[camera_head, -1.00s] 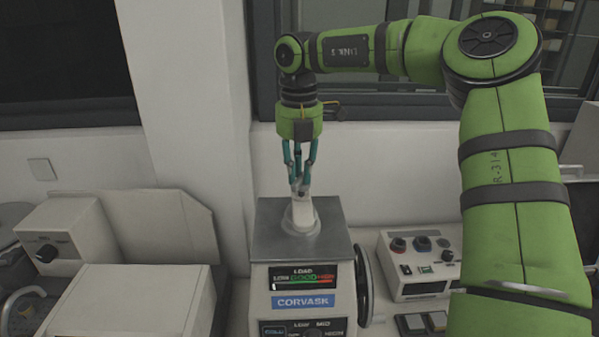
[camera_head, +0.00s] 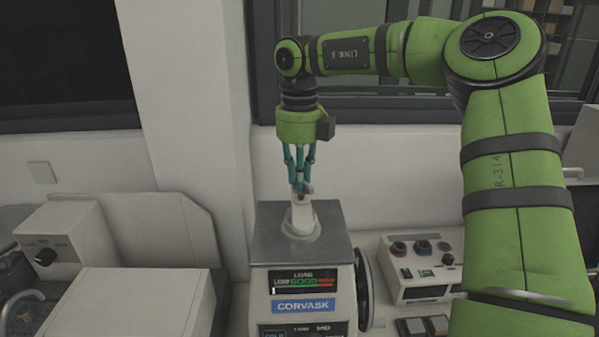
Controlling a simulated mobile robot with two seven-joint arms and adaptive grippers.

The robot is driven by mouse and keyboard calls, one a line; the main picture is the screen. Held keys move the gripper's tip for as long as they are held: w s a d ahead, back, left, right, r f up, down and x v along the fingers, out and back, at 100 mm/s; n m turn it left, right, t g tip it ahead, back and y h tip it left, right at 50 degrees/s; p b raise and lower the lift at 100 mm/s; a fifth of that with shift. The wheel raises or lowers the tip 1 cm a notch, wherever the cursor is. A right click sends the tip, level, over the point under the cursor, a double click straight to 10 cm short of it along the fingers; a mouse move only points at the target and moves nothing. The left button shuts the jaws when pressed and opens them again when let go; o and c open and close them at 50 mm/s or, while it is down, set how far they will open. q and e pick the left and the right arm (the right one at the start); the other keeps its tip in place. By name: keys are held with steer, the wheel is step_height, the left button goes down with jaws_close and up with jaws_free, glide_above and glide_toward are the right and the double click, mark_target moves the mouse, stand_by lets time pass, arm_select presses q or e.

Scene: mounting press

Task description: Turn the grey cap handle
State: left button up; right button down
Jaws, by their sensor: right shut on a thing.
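The grey cap handle (camera_head: 301,214) stands upright on a round base on the metal top (camera_head: 265,243) of the mounting press (camera_head: 258,284). My right gripper (camera_head: 302,187) points straight down above the press, and its teal fingers are shut on the top of the handle. The fingertips partly hide the handle's upper end. The press front carries a LOAD display with a coloured bar and a blue CORVASK label (camera_head: 303,306). My left gripper is not in view.
A black-rimmed wheel (camera_head: 363,290) sits on the press's right side. A control box with knobs (camera_head: 421,267) stands to the right. Pale boxes (camera_head: 125,305) crowd the left. A wall and window frame are close behind.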

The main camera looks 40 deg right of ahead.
steer(key=n, duration=0.5)
steer(key=shift+s+n+p, duration=0.15)
steer(key=shift+n+p, duration=0.15)
steer(key=n, duration=0.5)
steer(key=shift+s+f+p, duration=0.1)
steer(key=shift+p, duration=0.25)
steer(key=shift+n, duration=0.4)
steer(key=c, duration=1.1)
jaws_free()
steer(key=shift+c, duration=0.2)
steer(key=shift+d+r, duration=0.1)
steer(key=shift+r, duration=0.3)
step_height(320, 180, up, 11)
